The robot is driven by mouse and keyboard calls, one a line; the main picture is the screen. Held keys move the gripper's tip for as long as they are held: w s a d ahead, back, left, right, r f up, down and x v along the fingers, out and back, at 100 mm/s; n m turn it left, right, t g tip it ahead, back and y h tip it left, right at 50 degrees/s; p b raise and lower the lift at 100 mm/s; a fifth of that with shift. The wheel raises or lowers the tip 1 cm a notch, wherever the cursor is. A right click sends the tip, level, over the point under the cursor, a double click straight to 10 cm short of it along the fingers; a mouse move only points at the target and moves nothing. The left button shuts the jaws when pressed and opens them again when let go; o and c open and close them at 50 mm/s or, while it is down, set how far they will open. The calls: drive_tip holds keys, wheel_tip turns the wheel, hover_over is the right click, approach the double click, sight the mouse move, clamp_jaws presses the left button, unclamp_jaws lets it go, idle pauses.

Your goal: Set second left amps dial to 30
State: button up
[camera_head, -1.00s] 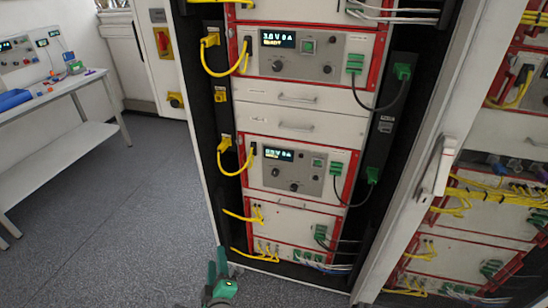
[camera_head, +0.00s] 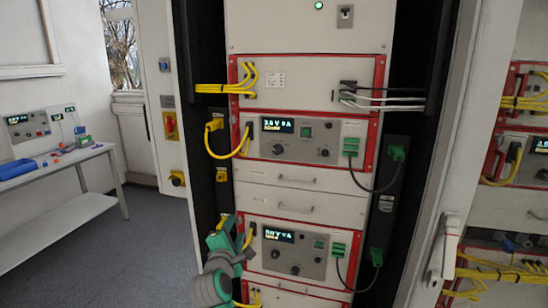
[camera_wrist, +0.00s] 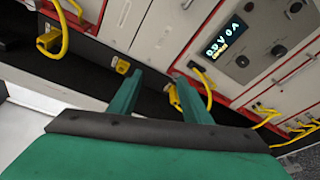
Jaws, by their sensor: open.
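The left rack holds two units with displays and dials. The upper unit's display (camera_head: 277,125) reads about 3.8 V 0 A; below it are a left dial (camera_head: 277,150) and a right dial (camera_head: 323,153). The lower unit's display (camera_head: 279,235) seems to read 0.0 V 0 A. It also shows tilted in the wrist view (camera_wrist: 222,37), with dark dials (camera_wrist: 242,61) beside it. The dial labels are too small to read. My gripper (camera_head: 234,228) is at the lower unit's left edge.
Yellow cables (camera_head: 215,140) loop at the rack's left side, and a yellow plug (camera_wrist: 172,95) shows close by the right finger. Green connectors (camera_head: 338,250) with dark cables are on the right. A white door frame (camera_head: 440,150) stands right. The floor at left is open.

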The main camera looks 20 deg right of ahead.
sight(276, 152)
drive_tip(key=w+d+r+n+g+h, duration=0.1)
drive_tip(key=d+r+h, duration=0.3)
drive_tip(key=r, duration=0.6)
drive_tip(key=d+r+n+h, duration=0.1)
drive_tip(key=d+r, duration=0.4)
drive_tip(key=r, duration=0.5)
drive_tip(key=x, duration=1)
drive_tip(key=shift+w+d+r, duration=0.1)
drive_tip(key=shift+w+d, duration=0.15)
drive_tip(key=shift+w, duration=0.05)
drive_tip(key=shift+c, duration=0.2)
drive_tip(key=c, duration=1)
